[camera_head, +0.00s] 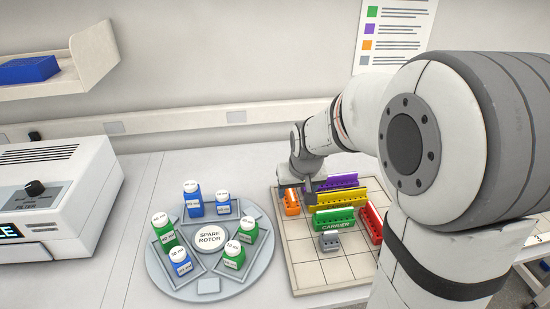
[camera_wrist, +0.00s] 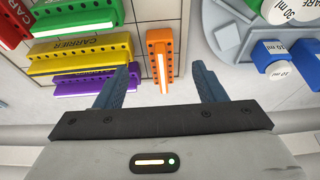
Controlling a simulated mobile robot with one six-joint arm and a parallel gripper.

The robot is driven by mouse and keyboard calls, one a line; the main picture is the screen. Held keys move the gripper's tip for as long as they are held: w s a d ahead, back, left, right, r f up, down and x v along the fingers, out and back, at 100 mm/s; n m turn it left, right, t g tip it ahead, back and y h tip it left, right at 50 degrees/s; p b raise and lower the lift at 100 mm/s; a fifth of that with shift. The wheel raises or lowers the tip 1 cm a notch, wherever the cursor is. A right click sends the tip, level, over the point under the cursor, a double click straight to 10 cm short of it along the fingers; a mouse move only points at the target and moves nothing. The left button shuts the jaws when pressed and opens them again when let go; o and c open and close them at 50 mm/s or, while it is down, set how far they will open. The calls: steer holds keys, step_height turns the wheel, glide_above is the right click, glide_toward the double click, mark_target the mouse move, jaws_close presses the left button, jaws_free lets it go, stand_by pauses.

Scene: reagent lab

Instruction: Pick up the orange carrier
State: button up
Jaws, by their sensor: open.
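The orange carrier (camera_head: 291,203) stands on the gridded tile board (camera_head: 305,278), at its left side. In the wrist view the orange carrier (camera_wrist: 160,55) lies between my two open fingers, slightly beyond their tips, with clear space on both sides. My gripper (camera_wrist: 160,82) is open and empty. In the head view my gripper (camera_head: 303,190) is above and just by the orange carrier and partly covers it. I cannot tell its exact height above the carrier.
Purple (camera_head: 336,182), yellow (camera_head: 345,197), green (camera_head: 333,219), red (camera_head: 370,222) and grey (camera_head: 329,241) carriers stand to the right on the board. A round rotor tray (camera_head: 210,285) with several bottles stands to the left. A white machine (camera_head: 60,205) is at far left.

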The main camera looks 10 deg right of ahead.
steer(key=p, duration=0.1)
glide_above(289, 191)
steer(key=s, duration=0.2)
steer(key=shift+w+d+f, duration=0.2)
steer(key=shift+d+f, duration=0.2)
steer(key=shift+f, duration=0.35)
steer(key=shift+w+f, duration=0.25)
steer(key=shift+f, duration=0.05)
steer(key=p+x, duration=0.1)
steer(key=x, duration=0.6)
steer(key=shift+w+a+p, duration=0.2)
steer(key=shift+p, duration=0.15)
steer(key=shift+f+t, duration=0.1)
steer(key=shift+t, duration=0.2)
steer(key=shift+f+b, duration=0.2)
steer(key=shift+b, duration=0.2)
steer(key=c, duration=1.1)
steer(key=shift+r, duration=0.15)
